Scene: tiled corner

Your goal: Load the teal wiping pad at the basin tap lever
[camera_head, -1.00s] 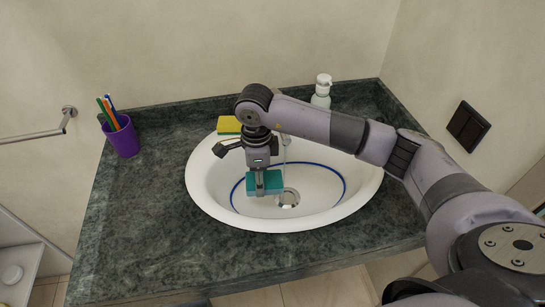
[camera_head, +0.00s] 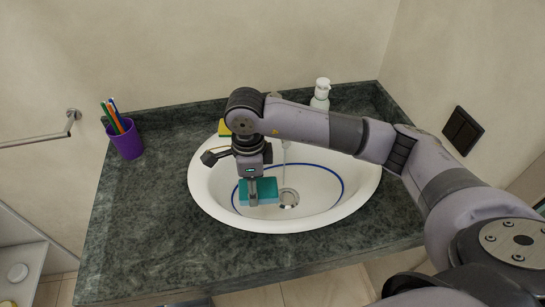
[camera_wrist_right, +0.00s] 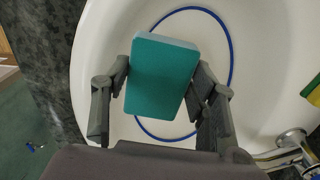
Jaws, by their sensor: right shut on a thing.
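The teal wiping pad (camera_head: 266,191) is held by my right gripper (camera_head: 252,192) over the left part of the white basin. In the right wrist view the teal pad (camera_wrist_right: 160,78) sits between the two fingers of my right gripper (camera_wrist_right: 160,95), which is shut on it. The basin tap (camera_wrist_right: 291,143) shows at the lower right of the right wrist view. In the head view the tap is mostly hidden behind my right arm, so its lever cannot be made out there. My left gripper is not in view.
A yellow and green sponge (camera_head: 224,128) lies behind the basin (camera_head: 210,203), partly hidden by my arm. A white pump bottle (camera_head: 320,95) stands at the back. A purple cup (camera_head: 127,142) with brushes stands at the left. The left front of the dark counter (camera_head: 130,240) is clear.

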